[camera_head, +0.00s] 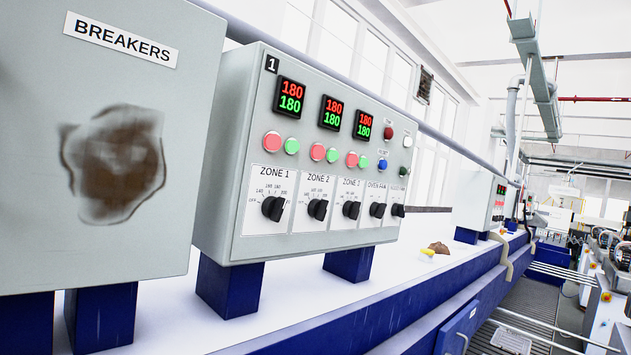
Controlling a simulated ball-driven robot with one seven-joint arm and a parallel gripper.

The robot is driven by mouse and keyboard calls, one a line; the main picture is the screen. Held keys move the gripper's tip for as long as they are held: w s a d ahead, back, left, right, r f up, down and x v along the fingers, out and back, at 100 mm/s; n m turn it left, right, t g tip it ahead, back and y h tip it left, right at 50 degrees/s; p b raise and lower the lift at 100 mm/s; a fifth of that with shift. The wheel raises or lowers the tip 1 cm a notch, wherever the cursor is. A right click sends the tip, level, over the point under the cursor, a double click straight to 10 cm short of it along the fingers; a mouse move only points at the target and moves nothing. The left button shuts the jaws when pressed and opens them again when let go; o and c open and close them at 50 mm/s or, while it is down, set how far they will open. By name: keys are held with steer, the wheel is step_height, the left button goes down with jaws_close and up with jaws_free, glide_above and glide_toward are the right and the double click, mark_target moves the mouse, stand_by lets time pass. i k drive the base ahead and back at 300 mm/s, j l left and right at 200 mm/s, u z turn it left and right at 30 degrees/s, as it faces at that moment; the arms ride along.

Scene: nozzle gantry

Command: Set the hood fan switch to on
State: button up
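The grey control panel (225,200) marked 1 stands on blue supports, angled away to the right. Along its lower row are black rotary knobs. The rightmost small knob (398,211) sits under a label too small and oblique to read fully; it appears to be the hood fan switch. Its setting cannot be told. Left of it is the oven fan knob (377,210). My gripper does not show in this view.
Larger zone 1 (272,208), zone 2 (317,209) and zone 3 (351,210) knobs sit left of the fan knobs. A breakers box (95,240) stands close at left. A yellow-brown object (437,248) lies on the white surface. An aisle runs at right.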

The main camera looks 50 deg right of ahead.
mark_target(397, 210)
steer(key=z, duration=1.6)
steer(key=i+l, duration=0.25)
steer(key=i+l+u, duration=0.15)
steer(key=l, duration=0.3)
steer(key=i+l, duration=0.35)
steer(key=i+l+u, duration=0.1)
steer(key=i+l, duration=0.15)
steer(key=l, duration=0.15)
steer(key=i+l+u, duration=0.1)
steer(key=i+l, duration=0.15)
steer(key=l, duration=0.15)
steer(key=i+l, duration=0.2)
steer(key=l, duration=0.2)
steer(key=i+l+u, duration=0.15)
steer(key=l, duration=0.25)
steer(key=i+l, duration=0.25)
steer(key=l, duration=0.2)
